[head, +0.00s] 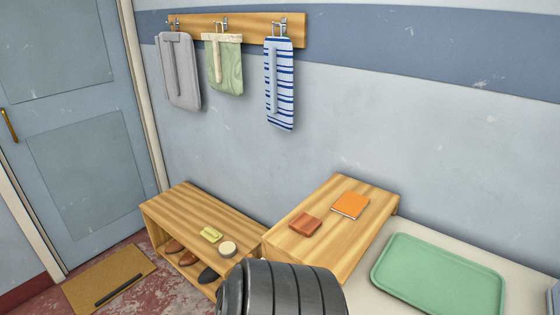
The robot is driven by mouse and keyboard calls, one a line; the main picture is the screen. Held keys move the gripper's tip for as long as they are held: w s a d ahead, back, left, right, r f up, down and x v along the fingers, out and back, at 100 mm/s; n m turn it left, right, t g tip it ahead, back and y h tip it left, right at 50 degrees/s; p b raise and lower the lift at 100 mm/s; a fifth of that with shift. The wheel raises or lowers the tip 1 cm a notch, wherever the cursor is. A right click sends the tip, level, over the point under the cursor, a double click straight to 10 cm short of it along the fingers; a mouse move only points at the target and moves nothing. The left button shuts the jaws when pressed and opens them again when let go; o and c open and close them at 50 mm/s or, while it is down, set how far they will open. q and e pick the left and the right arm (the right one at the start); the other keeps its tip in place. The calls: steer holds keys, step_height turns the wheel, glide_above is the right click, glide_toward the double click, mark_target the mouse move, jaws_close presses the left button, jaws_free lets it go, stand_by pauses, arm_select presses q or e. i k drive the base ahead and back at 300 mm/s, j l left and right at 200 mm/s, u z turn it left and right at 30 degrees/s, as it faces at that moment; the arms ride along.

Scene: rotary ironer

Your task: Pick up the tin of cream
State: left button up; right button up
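A small round tin with a pale lid (228,248), which looks like the tin of cream, sits on top of the low wooden bench (190,208). It is near the bench's front right edge. A small yellow-green block (210,234) lies just left of and behind it, apart from it. Nothing covers the tin. Neither of my grippers shows in the head view.
Shoes (207,274) stand under the bench. Right are a wooden surface (330,220) with a brown item (305,224) and orange book (350,205), and a green tray (440,275). A dark ribbed shape (285,290), unclear what, blocks the bottom middle. Bags hang above.

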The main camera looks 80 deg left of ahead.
mark_target(226, 250)
steer(key=u, duration=0.85)
steer(key=k+j+u, duration=0.1)
steer(key=u, duration=1.25)
steer(key=j+u, duration=0.15)
steer(key=u, duration=0.7)
steer(key=i+j+u, duration=0.15)
steer(key=i+j, duration=1.4)
